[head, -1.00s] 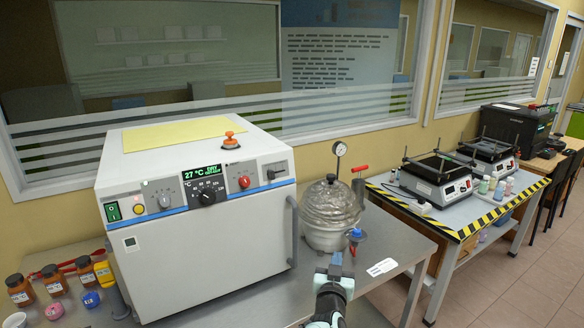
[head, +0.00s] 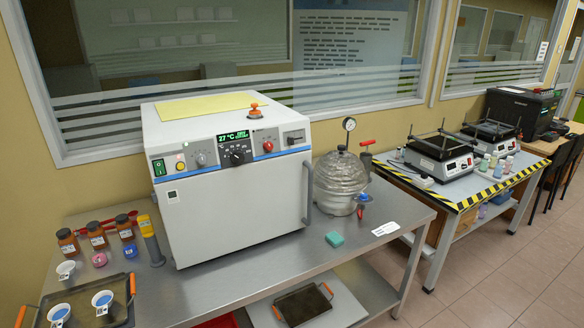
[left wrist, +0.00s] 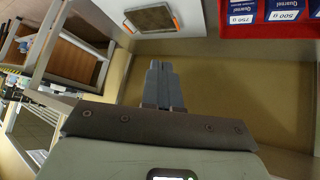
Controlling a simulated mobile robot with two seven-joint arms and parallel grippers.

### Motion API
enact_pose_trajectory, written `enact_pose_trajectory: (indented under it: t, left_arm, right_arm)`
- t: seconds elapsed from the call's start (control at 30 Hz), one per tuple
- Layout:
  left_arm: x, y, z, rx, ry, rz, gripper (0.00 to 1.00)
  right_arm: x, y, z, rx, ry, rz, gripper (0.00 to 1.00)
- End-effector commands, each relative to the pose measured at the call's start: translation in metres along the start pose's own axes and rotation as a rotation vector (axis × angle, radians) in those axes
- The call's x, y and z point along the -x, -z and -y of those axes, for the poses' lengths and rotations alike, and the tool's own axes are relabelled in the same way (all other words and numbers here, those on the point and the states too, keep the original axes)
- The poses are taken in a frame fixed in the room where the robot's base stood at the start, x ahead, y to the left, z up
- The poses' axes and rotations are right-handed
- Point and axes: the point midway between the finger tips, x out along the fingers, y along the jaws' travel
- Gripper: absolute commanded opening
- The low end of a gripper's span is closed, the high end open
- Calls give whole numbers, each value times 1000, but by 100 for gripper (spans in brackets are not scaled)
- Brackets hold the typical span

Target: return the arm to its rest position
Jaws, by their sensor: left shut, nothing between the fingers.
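My left gripper (left wrist: 165,85) shows in the left wrist view, its two grey fingers closed together with nothing between them. It hangs clear over a plain tan surface and touches nothing that I can see. No arm or gripper of mine shows in the head view. My right gripper is in neither view.

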Motion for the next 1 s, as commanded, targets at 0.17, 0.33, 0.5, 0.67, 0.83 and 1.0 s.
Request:
enact_pose_trajectory:
  t: [0.17, 0.33, 0.5, 0.67, 0.83, 1.0]
  left_arm:
    - [30, -130, 44, 140, 13, 286, 0]
    - [92, -239, 55, 299, 2, 550, 0]
    - [154, -302, 45, 432, -21, 741, 0]
    - [182, -324, 36, 490, -35, 818, 0]
    - [186, -326, 35, 498, -37, 829, 0]
    - [185, -326, 35, 496, -36, 827, 0]
  right_arm:
    - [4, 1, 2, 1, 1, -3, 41]
    - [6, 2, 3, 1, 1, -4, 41]
    - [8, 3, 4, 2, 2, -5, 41]
    - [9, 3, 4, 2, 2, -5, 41]
    - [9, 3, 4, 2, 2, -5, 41]
    - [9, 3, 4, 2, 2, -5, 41]
